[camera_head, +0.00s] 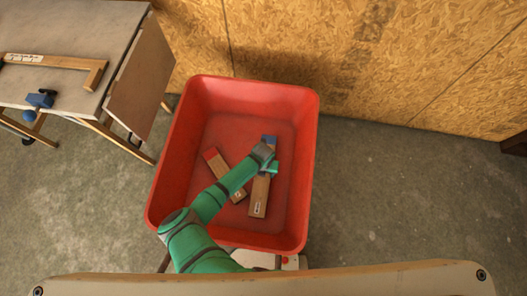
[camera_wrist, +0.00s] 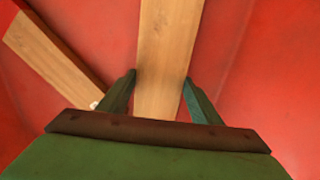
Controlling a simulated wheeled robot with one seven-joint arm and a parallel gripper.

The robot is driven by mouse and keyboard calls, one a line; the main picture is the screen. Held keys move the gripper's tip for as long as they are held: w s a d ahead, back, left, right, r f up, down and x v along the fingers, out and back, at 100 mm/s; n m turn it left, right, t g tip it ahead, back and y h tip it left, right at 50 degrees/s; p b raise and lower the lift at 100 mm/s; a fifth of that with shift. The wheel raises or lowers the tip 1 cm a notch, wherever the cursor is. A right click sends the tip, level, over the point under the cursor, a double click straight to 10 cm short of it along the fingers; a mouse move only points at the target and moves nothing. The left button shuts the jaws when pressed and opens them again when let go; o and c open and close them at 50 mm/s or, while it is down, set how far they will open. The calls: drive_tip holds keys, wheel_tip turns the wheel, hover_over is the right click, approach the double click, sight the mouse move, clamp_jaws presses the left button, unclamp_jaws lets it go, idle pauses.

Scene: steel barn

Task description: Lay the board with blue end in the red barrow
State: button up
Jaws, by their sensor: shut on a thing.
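The red barrow (camera_head: 305,190) stands below and ahead of me, its tub open upward. The board with blue end (camera_head: 259,196) is inside the tub, right of its middle, with the blue end pointing away from me. My gripper (camera_head: 267,166) is down in the tub, shut on this board. In the wrist view, the fingers (camera_wrist: 160,82) stand on both sides of the board (camera_wrist: 168,45), and the red floor shows around it. The blue end is out of the wrist view. I cannot tell whether the board touches the floor.
A board with a red end (camera_head: 227,174) lies in the tub to the left; it also shows in the wrist view (camera_wrist: 52,53). A workbench (camera_head: 90,75) with a long wooden piece and a blue clamp (camera_head: 40,98) stands left. A chipboard wall (camera_head: 300,45) rises behind. Concrete floor at right is clear.

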drive_tip(key=shift+d+f, duration=0.15)
drive_tip(key=shift+f, duration=1.5)
drive_tip(key=shift+f, duration=0.15)
drive_tip(key=o, duration=1.3)
wheel_tip(320, 180, up, 12)
drive_tip(key=shift+s+r, duration=0.1)
drive_tip(key=shift+r, duration=0.05)
